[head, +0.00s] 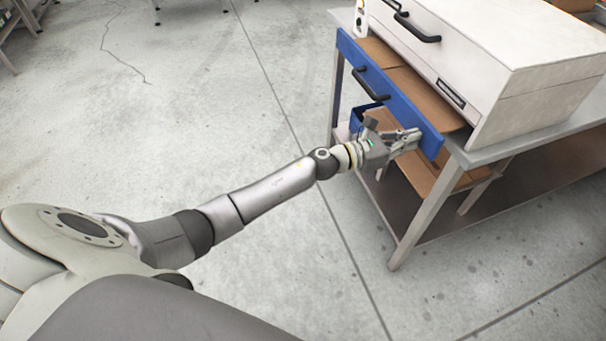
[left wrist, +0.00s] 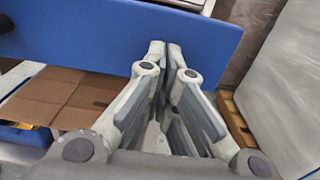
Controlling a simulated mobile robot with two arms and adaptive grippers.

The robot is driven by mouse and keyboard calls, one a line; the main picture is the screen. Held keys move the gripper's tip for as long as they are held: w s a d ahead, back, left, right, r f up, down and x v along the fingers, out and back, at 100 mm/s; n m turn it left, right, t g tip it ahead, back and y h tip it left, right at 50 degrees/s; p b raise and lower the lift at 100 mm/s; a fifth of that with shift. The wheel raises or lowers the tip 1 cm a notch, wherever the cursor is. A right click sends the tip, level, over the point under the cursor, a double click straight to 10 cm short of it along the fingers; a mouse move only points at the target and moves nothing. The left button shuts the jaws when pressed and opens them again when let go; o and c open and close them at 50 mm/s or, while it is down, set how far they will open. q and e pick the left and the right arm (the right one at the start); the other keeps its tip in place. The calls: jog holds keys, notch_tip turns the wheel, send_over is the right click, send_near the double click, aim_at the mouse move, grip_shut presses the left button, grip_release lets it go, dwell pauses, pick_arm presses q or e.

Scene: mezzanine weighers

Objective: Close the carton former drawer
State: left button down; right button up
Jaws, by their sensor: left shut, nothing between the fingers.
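The carton former is a white box-shaped machine (head: 480,50) on a metal table. Its drawer has a blue front (head: 400,102) with a black handle (head: 371,86), and it stands partly open, with brown cardboard (head: 405,80) showing between the front and the machine. My left gripper (head: 412,138) is shut and empty at the right part of the blue front. In the left wrist view, the closed fingertips (left wrist: 166,46) overlap the blue front (left wrist: 90,38); whether they touch it I cannot tell. My right gripper is not in view.
The grey table (head: 474,157) has a lower shelf (head: 440,212). A blue bin (head: 358,121) with cardboard sits below the drawer. Open concrete floor (head: 230,110) lies to the left. A second black handle (head: 415,28) is on the machine.

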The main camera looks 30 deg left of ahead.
pick_arm(q)
jog(key=shift+b+x, duration=0.75)
jog(key=shift+x, duration=1.8)
